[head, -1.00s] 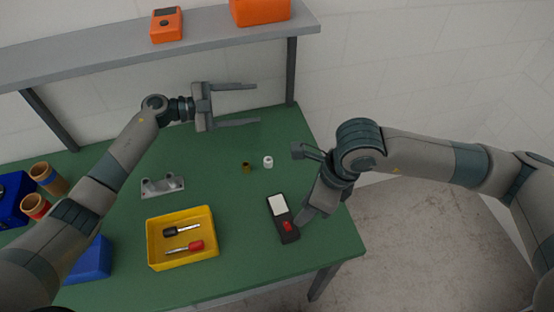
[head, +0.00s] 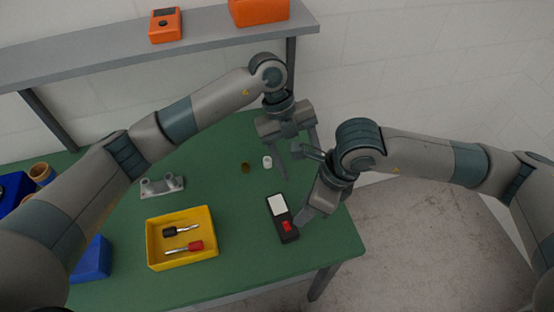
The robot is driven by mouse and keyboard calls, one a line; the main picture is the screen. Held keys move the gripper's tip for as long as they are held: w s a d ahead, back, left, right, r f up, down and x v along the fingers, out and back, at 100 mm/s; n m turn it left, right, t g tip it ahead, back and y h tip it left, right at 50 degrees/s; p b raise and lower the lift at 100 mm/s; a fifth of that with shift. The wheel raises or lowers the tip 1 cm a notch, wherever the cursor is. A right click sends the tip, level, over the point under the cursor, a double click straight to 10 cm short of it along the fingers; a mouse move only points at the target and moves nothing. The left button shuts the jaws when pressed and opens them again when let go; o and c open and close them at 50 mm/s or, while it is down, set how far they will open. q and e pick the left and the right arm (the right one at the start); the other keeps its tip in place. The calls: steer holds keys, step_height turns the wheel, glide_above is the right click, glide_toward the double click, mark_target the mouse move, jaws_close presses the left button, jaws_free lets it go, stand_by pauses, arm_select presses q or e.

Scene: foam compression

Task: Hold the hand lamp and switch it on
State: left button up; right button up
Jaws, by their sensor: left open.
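The hand lamp (head: 278,206), a dark slab with a white panel and a red switch (head: 287,226), lies near the right edge of the green table. My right gripper (head: 301,220) is at the lamp's right side, by the switch end. Its fingertips are hidden or merge with the lamp's edge, so I cannot tell whether it grips the lamp. My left gripper (head: 299,163) is open and empty, pointing down above and behind the lamp, close to my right wrist.
A yellow tray (head: 151,242) with black and red-handled tools stands at the front. A metal bracket (head: 162,187), a white cap (head: 267,162) and a small brass piece (head: 245,168) lie on the table (head: 215,150). Blue bins are at left; a grey shelf (head: 100,50) is behind.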

mark_target(277, 202)
arm_select(q)
steer(key=s+a+r+n+t+y, duration=0.1)
steer(key=s+a+r+t+y, duration=0.2)
steer(key=a+r, duration=0.2)
steer(key=shift+s+a+y, duration=0.25)
steer(key=shift+a+y, duration=0.05)
steer(key=shift+y, duration=0.1)
steer(key=shift+f, duration=0.2)
step_height(277, 202, down, 17)
steer(key=shift+f, duration=0.1)
stand_by(0.6)
